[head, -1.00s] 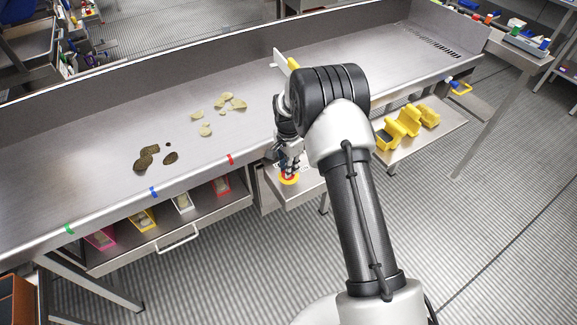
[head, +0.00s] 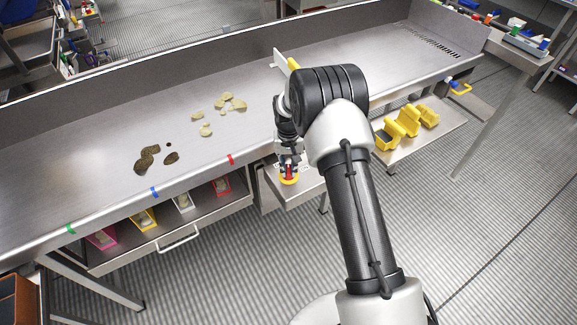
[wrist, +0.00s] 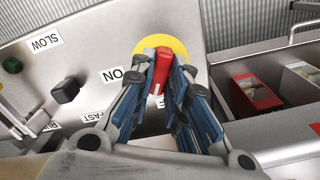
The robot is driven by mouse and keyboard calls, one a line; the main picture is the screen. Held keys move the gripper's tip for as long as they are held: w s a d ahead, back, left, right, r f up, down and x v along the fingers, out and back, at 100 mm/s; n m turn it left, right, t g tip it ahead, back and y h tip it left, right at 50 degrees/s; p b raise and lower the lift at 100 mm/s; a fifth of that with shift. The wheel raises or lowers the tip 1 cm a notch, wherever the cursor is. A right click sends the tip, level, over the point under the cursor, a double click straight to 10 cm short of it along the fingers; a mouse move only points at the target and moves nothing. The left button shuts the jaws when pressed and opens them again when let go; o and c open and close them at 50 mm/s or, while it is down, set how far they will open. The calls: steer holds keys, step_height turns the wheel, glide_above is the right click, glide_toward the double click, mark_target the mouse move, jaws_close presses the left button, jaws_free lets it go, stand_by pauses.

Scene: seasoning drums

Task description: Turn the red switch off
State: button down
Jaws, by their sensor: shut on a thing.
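The red switch (wrist: 161,70) is a red knob with a white mark, on a round yellow plate (wrist: 177,45) on a grey panel. An "ON" label (wrist: 112,75) lies left of it in the wrist view. My gripper (wrist: 160,64) is shut on the switch, with one blue-padded finger on each side. In the head view, my gripper (head: 289,164) reaches down to the panel in front of the table, and the yellow plate (head: 289,181) shows under it. The fingers partly hide the switch and any other label near it.
A black knob (wrist: 66,91) with "SLOW" (wrist: 45,42) and "FAST" labels and a green button (wrist: 12,65) sit on the same panel. Coloured bins, one red (wrist: 257,92), stand beside it. The steel table (head: 90,150) holds chips.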

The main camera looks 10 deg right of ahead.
mark_target(289, 169)
steer(key=n, duration=0.5)
steer(key=shift+n, duration=0.3)
stand_by(0.4)
steer(key=c, duration=1.6)
jaws_free()
steer(key=shift+o, duration=0.2)
step_height(289, 169, up, 12)
